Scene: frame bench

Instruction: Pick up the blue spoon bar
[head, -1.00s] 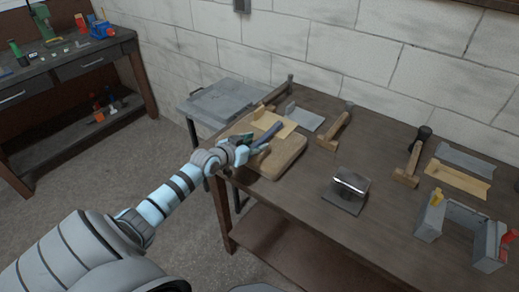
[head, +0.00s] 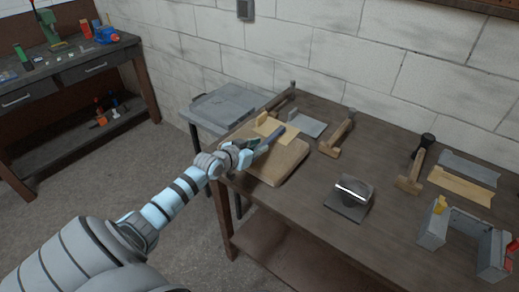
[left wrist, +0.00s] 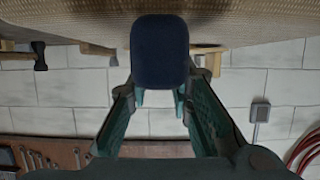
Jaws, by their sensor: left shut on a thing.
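The blue spoon bar (head: 271,139) is a dark blue, narrow bar at the wooden board (head: 283,165) on the left part of the bench. My left gripper (head: 247,148) is shut on the near end of the bar. In the left wrist view the bar's rounded end (left wrist: 160,52) stands between the green fingers of my left gripper (left wrist: 160,97). The board's pale surface (left wrist: 250,25) fills the top of that view. I cannot tell whether the bar touches the board. My right gripper is not in view.
A grey side table (head: 220,108) stands left of the bench. Bare bench lies right of the board.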

